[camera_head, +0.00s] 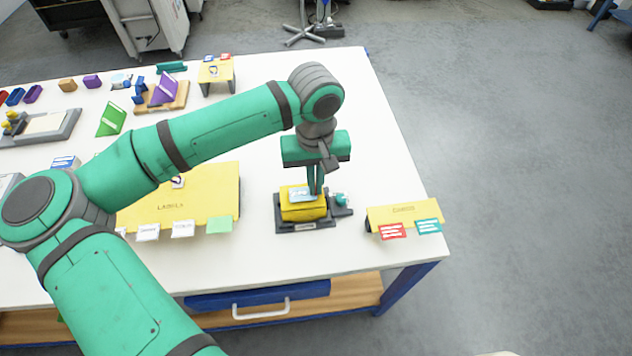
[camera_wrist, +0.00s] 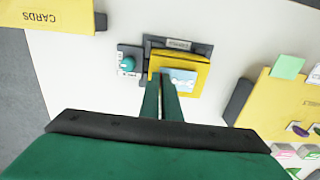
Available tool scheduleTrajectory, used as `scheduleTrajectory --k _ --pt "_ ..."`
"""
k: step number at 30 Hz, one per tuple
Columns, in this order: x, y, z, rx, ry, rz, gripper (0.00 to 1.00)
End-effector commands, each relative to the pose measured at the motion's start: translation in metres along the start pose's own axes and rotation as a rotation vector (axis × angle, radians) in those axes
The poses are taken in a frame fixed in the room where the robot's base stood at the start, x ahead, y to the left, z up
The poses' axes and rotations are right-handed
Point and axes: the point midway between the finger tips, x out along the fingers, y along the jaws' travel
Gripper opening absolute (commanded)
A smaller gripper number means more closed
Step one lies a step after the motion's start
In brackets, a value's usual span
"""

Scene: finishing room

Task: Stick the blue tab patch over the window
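A yellow box (camera_head: 303,211) sits in a dark grey holder (camera_head: 281,226) near the table's front right; it also shows in the wrist view (camera_wrist: 190,62). The light blue tab patch (camera_head: 300,194) is at the box's upper face, and it shows in the wrist view (camera_wrist: 180,82) too. My gripper (camera_head: 316,191) points down at the box with its fingers close together at the patch's edge, seemingly pinching its tab. The fingertips (camera_wrist: 162,78) cover part of the patch. I cannot see the window, and whether the patch touches the box is unclear.
A teal knob (camera_head: 342,199) is beside the holder. A yellow cards stand (camera_head: 404,214) is to the right, at the table edge. A yellow labels board (camera_head: 207,190) with several tabs is to the left. White table (camera_head: 375,150) is clear behind the cards stand.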

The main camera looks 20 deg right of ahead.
Motion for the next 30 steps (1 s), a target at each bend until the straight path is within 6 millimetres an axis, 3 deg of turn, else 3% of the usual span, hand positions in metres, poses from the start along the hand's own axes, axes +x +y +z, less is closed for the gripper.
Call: scheduleTrajectory --k 14,30 --pt "0.0051 0.0064 0.0004 0.012 0.0 0.0 0.0" --pt "0.0084 -0.0007 0.0001 -0.001 -0.001 -0.002 0.0"
